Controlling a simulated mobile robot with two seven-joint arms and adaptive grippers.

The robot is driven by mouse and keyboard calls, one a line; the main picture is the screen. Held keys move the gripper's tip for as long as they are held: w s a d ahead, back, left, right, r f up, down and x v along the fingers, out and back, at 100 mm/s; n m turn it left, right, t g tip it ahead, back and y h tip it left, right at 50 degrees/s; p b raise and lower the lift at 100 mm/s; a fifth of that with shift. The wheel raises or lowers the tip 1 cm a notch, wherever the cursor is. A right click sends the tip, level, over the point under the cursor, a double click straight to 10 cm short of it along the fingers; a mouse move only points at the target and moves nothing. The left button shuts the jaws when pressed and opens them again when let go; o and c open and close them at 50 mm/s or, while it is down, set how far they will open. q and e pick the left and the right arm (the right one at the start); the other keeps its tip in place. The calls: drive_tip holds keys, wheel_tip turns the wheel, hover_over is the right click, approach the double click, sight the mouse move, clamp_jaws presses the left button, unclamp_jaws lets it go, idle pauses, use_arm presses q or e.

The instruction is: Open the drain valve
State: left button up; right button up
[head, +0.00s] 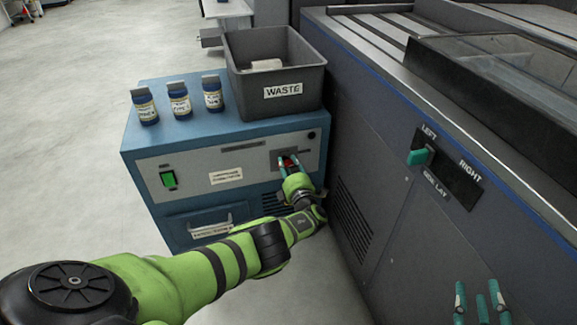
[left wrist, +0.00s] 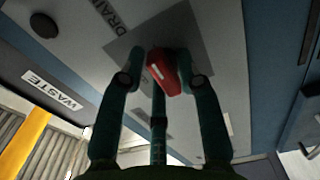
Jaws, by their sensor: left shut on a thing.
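The drain valve is a small red handle (head: 289,162) on the front panel of a blue cabinet (head: 145,200). In the left wrist view the red handle (left wrist: 167,74) sits on a grey plate beside a partly hidden label reading "DRAI". My left gripper (head: 290,166) is shut on the handle. In the left wrist view its teal fingers (left wrist: 162,62) flank the handle. They hide part of it in the head view. My right gripper (head: 480,291) is at the bottom right of the head view, its teal fingers spread apart and empty.
A grey WASTE bin (head: 291,104) and several blue bottles (head: 180,103) stand on the cabinet. A green switch (head: 168,180) is on its front, left of the valve. A large dark machine (head: 375,160) with a LEFT/RIGHT lever (head: 419,156) stands close on the right.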

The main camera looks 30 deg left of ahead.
use_arm(q)
drive_tip(key=shift+a+r, duration=0.3)
drive_tip(key=o, duration=1)
drive_tip(key=shift+c, duration=0.2)
drive_tip(key=shift+d, duration=0.1)
drive_tip(key=shift+d+f, duration=0.1)
drive_tip(key=shift+f, duration=0.05)
